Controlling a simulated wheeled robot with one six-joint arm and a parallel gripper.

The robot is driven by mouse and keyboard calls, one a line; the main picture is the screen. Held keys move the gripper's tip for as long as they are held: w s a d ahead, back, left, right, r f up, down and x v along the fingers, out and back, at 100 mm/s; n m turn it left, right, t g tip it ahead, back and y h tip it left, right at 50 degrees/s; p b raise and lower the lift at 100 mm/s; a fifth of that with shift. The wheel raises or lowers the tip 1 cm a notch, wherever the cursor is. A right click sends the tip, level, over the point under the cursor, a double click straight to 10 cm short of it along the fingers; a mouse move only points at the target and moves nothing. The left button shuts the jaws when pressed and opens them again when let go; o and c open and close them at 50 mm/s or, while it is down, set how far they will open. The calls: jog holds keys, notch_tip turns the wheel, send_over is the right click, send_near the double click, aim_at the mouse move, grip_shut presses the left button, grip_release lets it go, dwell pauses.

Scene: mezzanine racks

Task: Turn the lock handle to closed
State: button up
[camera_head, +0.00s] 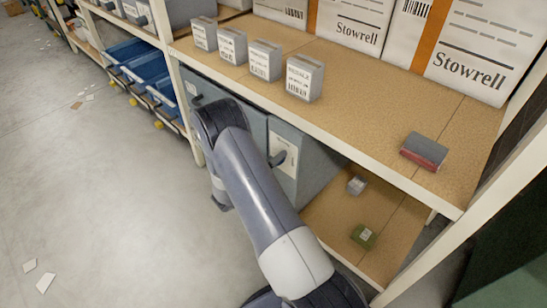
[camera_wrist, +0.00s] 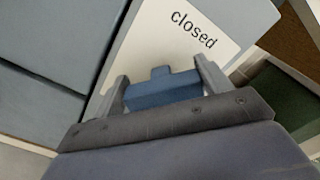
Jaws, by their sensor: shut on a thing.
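In the wrist view a blue lock handle (camera_wrist: 165,90) lies between the two grey fingers of my gripper (camera_wrist: 161,80), which is shut on it. A white plate (camera_wrist: 178,32) behind the handle bears the word "closed". The plate is on a grey-blue box front. My gripper is hidden in the head view. Whether the handle points fully at the word, I cannot tell.
The upper shelf (camera_head: 385,120) carries several small grey boxes, large Stowrell cartons (camera_head: 350,25) and a red-and-grey block (camera_head: 424,151). Blue bins (camera_head: 140,70) stand left; the floor is mostly open.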

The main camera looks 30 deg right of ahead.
jog(key=n+p, duration=0.1)
jog(key=n, duration=0.3)
jog(key=shift+w+f+n, duration=0.1)
jog(key=shift+f+n, duration=0.05)
jog(key=shift+n, duration=0.15)
jog(key=shift+f+n+p, duration=0.2)
jog(key=shift+n+p, duration=0.1)
jog(key=shift+n, duration=1.3)
jog(key=o, duration=1)
jog(key=shift+a, duration=0.15)
jog(key=v, duration=1)
jog(key=shift+a+p, duration=0.3)
jog(key=shift+p, duration=0.05)
